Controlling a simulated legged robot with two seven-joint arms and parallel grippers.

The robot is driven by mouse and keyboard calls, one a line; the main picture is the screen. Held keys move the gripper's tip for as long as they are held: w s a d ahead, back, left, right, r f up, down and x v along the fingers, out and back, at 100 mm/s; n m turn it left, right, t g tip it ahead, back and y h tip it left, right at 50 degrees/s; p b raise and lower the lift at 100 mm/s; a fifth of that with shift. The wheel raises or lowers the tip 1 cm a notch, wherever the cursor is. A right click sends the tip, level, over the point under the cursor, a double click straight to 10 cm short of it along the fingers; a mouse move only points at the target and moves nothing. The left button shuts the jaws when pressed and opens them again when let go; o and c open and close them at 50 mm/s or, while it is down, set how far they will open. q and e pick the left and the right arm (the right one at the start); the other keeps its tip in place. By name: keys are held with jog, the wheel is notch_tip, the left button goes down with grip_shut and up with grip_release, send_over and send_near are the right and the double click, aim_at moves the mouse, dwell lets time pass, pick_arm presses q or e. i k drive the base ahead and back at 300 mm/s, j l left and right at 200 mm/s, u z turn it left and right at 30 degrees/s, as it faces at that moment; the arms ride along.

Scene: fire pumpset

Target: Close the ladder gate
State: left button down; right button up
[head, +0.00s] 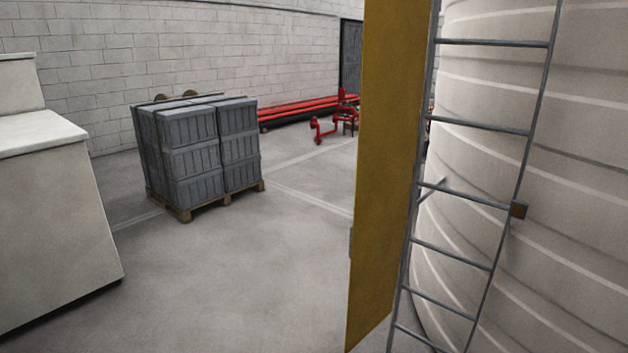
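The ladder gate is a tall yellow panel (385,170) at the right of centre in the head view. It stands upright along the left rail of the grey metal ladder (470,125) and is swung out from the rungs, so the rungs are uncovered. Neither of my grippers is in view.
A large ribbed pale tank (580,150) stands behind the ladder. Grey crates (200,150) sit on a wooden pallet (222,202) at the left. A pale cabinet (55,220) fills the left edge. Red pipes (300,112) lie by the back wall. The middle floor is clear.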

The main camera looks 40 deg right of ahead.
aim_at(395, 35)
jog(key=i, duration=0.6)
jog(key=i+z, duration=0.15)
jog(key=i, duration=0.5)
jog(key=i+j, duration=0.15)
jog(key=i, duration=0.45)
jog(key=i+j+z, duration=0.15)
jog(key=i, duration=0.45)
jog(key=z, duration=0.45)
jog(key=i+z, duration=0.1)
jog(key=z, duration=0.75)
jog(key=j+z, duration=0.1)
jog(key=z, duration=0.35)
jog(key=j+z, duration=0.1)
jog(key=z, duration=0.75)
jog(key=j+z, duration=0.15)
jog(key=z, duration=0.3)
jog(key=i+u, duration=0.2)
jog(key=i, duration=0.35)
jog(key=i+l+u, duration=0.1)
jog(key=i+u, duration=0.15)
jog(key=i, duration=0.3)
